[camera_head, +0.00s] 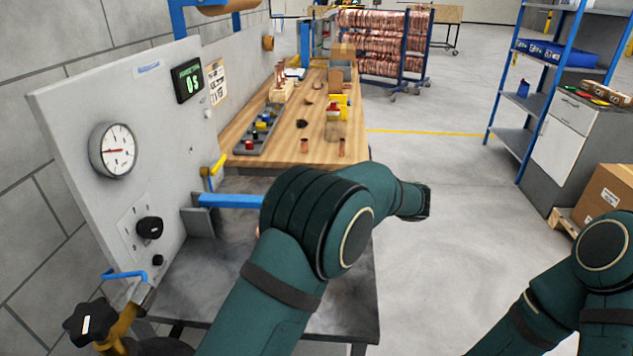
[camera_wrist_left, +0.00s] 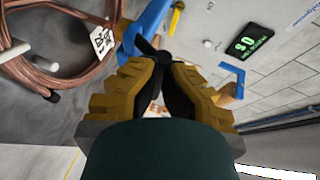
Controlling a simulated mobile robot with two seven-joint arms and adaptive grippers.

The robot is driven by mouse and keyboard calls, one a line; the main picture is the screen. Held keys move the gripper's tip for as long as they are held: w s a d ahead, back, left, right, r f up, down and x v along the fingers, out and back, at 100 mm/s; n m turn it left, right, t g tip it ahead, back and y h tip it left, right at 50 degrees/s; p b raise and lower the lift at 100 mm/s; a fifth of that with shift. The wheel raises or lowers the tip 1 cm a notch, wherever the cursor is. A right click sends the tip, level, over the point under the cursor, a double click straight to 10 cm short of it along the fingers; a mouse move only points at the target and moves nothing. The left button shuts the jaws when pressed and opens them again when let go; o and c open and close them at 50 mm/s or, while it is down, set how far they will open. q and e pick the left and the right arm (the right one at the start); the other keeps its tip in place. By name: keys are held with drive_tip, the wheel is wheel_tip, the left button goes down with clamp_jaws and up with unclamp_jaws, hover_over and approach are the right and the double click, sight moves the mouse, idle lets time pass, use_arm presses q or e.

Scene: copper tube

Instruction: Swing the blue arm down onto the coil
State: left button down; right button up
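The blue arm (camera_head: 230,201) runs roughly level from a bracket on the grey panel in the head view; its right part is hidden behind my left arm. In the left wrist view the blue arm (camera_wrist_left: 147,30) crosses just beyond my left gripper (camera_wrist_left: 155,52). The dark fingertips come together against or right in front of it. I see nothing clearly held between them. The copper coil (camera_wrist_left: 72,78), with a white tag, lies at the left of the wrist view, apart from the fingers. My left arm hides most of it in the head view. My right gripper is out of view.
The grey panel (camera_head: 75,120) carries a gauge (camera_head: 113,150), a display (camera_head: 187,80) and knobs. A black-knobbed fitting (camera_head: 90,323) is at lower left. A wooden bench (camera_head: 300,140) with parts stands behind. The floor to the right is mostly clear.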

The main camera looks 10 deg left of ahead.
use_arm(q)
drive_tip(key=shift+s+a+f, duration=0.1)
drive_tip(key=shift+a+f, duration=0.05)
drive_tip(key=shift+f, duration=0.45)
drive_tip(key=shift+a+f, duration=0.1)
drive_tip(key=shift+f, duration=0.45)
drive_tip(key=c, duration=1.3)
unclamp_jaws()
drive_tip(key=shift+c, duration=0.2)
drive_tip(key=shift+o, duration=0.5)
drive_tip(key=shift+a+f, duration=0.1)
drive_tip(key=s+d+f, duration=0.1)
drive_tip(key=s+d, duration=0.1)
drive_tip(key=d, duration=0.5)
drive_tip(key=s+d+f, duration=0.1)
drive_tip(key=s+d, duration=0.1)
drive_tip(key=d, duration=0.6)
drive_tip(key=shift+s+f, duration=0.15)
drive_tip(key=shift+f, duration=0.15)
